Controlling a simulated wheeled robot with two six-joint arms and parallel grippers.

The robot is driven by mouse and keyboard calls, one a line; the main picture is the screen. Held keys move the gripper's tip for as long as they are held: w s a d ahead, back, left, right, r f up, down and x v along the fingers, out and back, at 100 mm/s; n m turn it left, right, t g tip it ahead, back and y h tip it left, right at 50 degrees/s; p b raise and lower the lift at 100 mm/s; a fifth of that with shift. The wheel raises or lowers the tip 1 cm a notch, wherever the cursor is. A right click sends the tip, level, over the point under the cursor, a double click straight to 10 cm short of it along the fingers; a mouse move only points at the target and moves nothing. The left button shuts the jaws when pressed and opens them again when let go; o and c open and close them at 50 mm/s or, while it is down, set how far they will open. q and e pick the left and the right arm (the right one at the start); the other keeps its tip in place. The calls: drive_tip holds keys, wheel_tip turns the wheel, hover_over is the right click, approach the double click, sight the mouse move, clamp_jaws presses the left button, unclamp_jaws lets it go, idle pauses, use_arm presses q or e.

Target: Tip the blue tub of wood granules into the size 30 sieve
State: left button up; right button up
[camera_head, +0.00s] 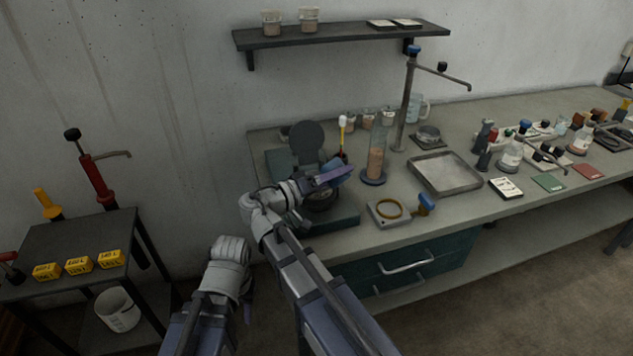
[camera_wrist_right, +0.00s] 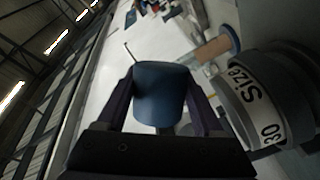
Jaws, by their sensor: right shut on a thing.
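My right gripper (camera_head: 332,178) is shut on the blue tub (camera_wrist_right: 160,92), which sits between its two fingers in the right wrist view. In the head view only a bit of the tub (camera_head: 343,169) shows at the fingertips. The grey sieve marked "Size 30" (camera_wrist_right: 262,112) is close beside the tub on the right of the wrist view. In the head view a dark round sieve (camera_head: 320,204) is just below the right gripper, partly hidden by it. The tub's contents are hidden. My left gripper (camera_head: 248,312) hangs low, away from the bench; its jaws are not clear.
A granule-filled cylinder (camera_head: 375,160) stands right of the right gripper. A metal tray (camera_head: 446,190), a box with a yellow ring (camera_head: 376,219) and a tap stand (camera_head: 404,105) are further right. A side table (camera_head: 70,232) with yellow blocks is at left.

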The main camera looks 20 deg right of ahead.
drive_tip(key=shift+f, duration=0.1)
drive_tip(key=shift+w+a+r+n+h, duration=0.15)
drive_tip(key=shift+r+n, duration=0.2)
drive_tip(key=shift+n, duration=0.55)
drive_tip(key=shift+s+d+r+n+h, duration=0.15)
drive_tip(key=shift+r+n, duration=0.2)
drive_tip(key=shift+n, duration=0.55)
idle(0.7)
drive_tip(key=shift+w+a+f+n+t+b, duration=0.15)
drive_tip(key=shift+w+a+f+n+b, duration=0.1)
drive_tip(key=shift+w+n+b, duration=0.2)
drive_tip(key=shift+w+a+f+n+t+b, duration=0.2)
drive_tip(key=shift+w+a+n+b, duration=0.1)
drive_tip(key=shift+n+b, duration=0.2)
idle(0.4)
drive_tip(key=shift+w+a+r+n+t+h, duration=0.15)
drive_tip(key=shift+w+r+n+t, duration=0.1)
drive_tip(key=shift+n, duration=0.7)
drive_tip(key=shift+w+a+r+n+t+h, duration=0.1)
drive_tip(key=shift+r+n+t, duration=0.15)
drive_tip(key=shift+n, duration=0.7)
drive_tip(key=shift+w+a+r+n+t+h, duration=0.15)
drive_tip(key=shift+w+r+n+t, duration=0.1)
drive_tip(key=shift+n, duration=0.7)
idle(1.2)
